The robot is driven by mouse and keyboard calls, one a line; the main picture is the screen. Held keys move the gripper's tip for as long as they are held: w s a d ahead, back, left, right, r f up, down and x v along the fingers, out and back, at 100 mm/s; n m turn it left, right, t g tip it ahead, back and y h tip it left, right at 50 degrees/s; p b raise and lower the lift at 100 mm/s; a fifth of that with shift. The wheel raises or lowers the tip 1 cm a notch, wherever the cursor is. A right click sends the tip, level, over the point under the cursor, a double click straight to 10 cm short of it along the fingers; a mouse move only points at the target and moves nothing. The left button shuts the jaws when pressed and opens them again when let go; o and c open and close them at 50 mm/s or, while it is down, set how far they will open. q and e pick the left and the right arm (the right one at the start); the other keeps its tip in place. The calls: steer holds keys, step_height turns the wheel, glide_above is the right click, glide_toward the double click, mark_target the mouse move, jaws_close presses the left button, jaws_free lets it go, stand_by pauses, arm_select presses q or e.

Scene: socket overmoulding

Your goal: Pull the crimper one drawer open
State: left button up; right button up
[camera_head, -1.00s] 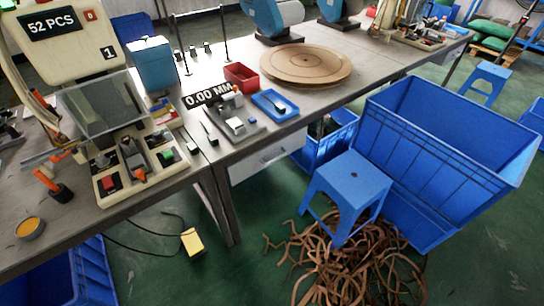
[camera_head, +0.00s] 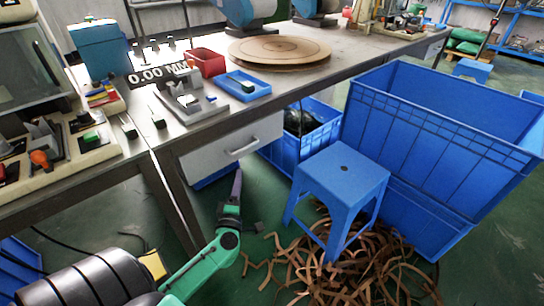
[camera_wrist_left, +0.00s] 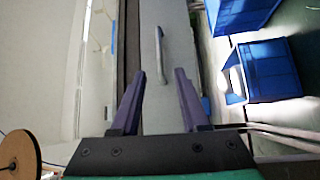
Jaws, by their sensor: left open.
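The drawer (camera_head: 215,158) is a pale grey front under the workbench, with a bar handle (camera_head: 243,147). It looks shut. The handle also shows in the left wrist view (camera_wrist_left: 161,55), ahead of and between the fingers. My left gripper (camera_head: 237,180) is below and in front of the drawer, apart from the handle. In the left wrist view my left gripper (camera_wrist_left: 160,82) is open, with its two purple fingers spread and nothing between them. My right gripper is not in view.
A blue stool (camera_head: 342,175) stands right of my left arm over a heap of brown strips (camera_head: 345,265). A blue crate (camera_head: 300,150) sits under the bench beside the drawer. A large blue bin (camera_head: 430,150) is at the right. The bench leg (camera_head: 172,205) stands left.

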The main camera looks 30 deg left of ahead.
mark_target(244, 149)
arm_select(q)
steer(key=b+x, duration=0.2)
steer(key=x, duration=1.1)
steer(key=shift+a+f, duration=0.1)
steer(key=shift+a, duration=0.1)
steer(key=shift+w+a, duration=0.2)
steer(key=shift+w, duration=0.15)
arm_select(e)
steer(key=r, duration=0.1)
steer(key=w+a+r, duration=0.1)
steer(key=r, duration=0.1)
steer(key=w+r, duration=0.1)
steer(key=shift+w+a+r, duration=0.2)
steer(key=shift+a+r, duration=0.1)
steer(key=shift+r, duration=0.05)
arm_select(q)
jaws_close()
steer(key=shift+d, duration=0.1)
